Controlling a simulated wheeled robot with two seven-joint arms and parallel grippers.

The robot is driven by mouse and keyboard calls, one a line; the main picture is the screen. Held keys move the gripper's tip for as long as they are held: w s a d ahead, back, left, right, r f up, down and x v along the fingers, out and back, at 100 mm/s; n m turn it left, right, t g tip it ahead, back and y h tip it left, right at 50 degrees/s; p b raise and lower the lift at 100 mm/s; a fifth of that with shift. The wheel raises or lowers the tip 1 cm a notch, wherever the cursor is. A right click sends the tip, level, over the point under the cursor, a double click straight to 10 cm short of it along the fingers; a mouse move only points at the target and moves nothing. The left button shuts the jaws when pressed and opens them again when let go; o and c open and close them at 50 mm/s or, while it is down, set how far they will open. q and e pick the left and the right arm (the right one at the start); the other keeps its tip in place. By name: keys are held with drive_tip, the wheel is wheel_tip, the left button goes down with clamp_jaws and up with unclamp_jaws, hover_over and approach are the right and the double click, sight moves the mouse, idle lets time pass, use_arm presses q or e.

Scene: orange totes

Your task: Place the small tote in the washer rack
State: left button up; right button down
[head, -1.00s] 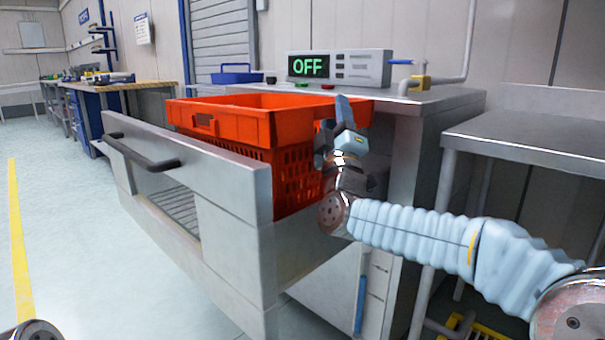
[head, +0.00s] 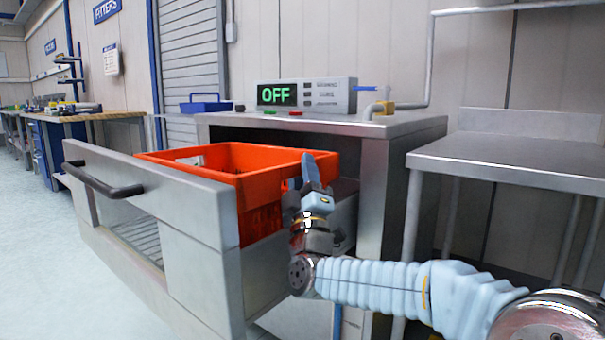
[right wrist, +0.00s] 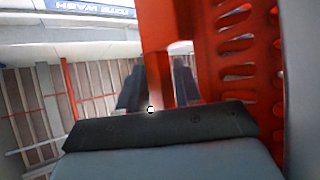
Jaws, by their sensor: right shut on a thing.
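The orange tote (head: 265,160) is inside the pulled-out washer drawer (head: 190,190), its rim a little above the drawer front. My right gripper (head: 307,172) is shut on the tote's right-hand rim. In the right wrist view, the orange tote wall (right wrist: 240,60) with slots fills the right side, and the gripper fingers (right wrist: 158,88) stand either side of an orange strip. The wire rack (head: 140,236) shows through the drawer's front window. The tote's underside is hidden, so I cannot tell whether it rests on the rack. My left gripper is not in view.
The washer top (head: 330,124) carries a control box (head: 305,95) reading OFF and a blue tray (head: 205,104). A bare steel table (head: 510,165) stands at the right. The drawer front has a dark handle (head: 105,185). The floor at left is clear.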

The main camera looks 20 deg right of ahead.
drive_tip(key=shift+f, duration=0.1)
drive_tip(key=c, duration=1.2)
unclamp_jaws()
drive_tip(key=shift+f, duration=0.15)
drive_tip(key=o, duration=0.4)
drive_tip(key=shift+r, duration=0.3)
drive_tip(key=shift+r+p, duration=0.45)
drive_tip(key=shift+p, duration=0.1)
drive_tip(key=b+v, duration=0.1)
drive_tip(key=v, duration=1.1)
drive_tip(key=shift+f+b, duration=0.2)
drive_tip(key=shift+b, duration=0.15)
